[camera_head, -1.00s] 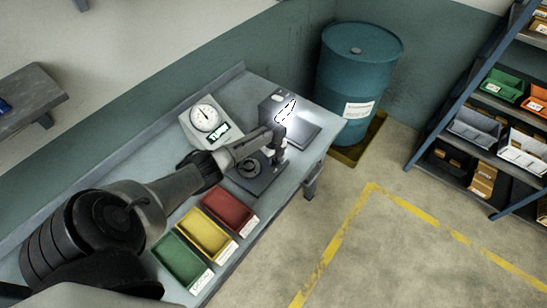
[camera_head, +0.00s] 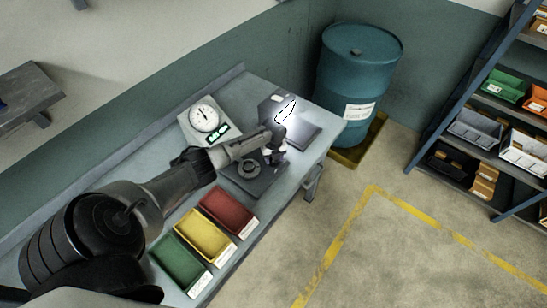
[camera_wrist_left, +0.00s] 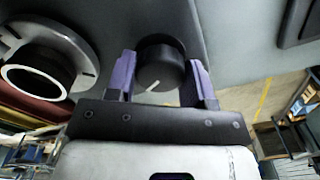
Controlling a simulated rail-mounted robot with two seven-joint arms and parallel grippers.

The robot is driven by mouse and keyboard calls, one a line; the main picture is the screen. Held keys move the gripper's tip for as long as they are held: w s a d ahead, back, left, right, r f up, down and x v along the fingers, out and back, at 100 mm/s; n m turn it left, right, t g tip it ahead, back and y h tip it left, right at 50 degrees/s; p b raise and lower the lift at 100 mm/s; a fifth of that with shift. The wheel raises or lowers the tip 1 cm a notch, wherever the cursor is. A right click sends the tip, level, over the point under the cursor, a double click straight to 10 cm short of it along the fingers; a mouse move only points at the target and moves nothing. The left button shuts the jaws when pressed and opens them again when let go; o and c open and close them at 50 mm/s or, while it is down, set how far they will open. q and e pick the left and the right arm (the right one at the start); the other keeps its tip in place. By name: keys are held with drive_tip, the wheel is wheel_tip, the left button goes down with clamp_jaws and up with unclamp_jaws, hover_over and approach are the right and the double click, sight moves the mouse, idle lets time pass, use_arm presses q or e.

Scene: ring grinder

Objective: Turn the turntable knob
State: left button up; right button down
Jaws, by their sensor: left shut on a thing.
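The turntable knob (camera_wrist_left: 160,66) is a black round knob with a white pointer line, in the left wrist view at top centre. My left gripper (camera_wrist_left: 158,80) has its two purple fingers on either side of the knob and is shut on it. In the head view my left gripper (camera_head: 274,146) reaches over the dark grinder base (camera_head: 257,184) on the workbench, and the arm hides the knob there. The round turntable (camera_wrist_left: 35,62) with a pale ring shows left of the knob in the wrist view. My right gripper is not in view.
A dial gauge (camera_head: 204,118) stands behind the grinder. Red (camera_head: 228,211), yellow (camera_head: 205,236) and green (camera_head: 180,264) bins line the bench's front. A blue drum (camera_head: 358,70) stands beyond the bench end. A shelf rack (camera_head: 440,120) is at right; the floor between is clear.

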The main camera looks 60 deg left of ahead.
use_arm(q)
drive_tip(key=o, duration=0.9)
wheel_tip(320, 180, up, 14)
drive_tip(key=shift+f, duration=0.1)
idle(0.3)
idle(0.7)
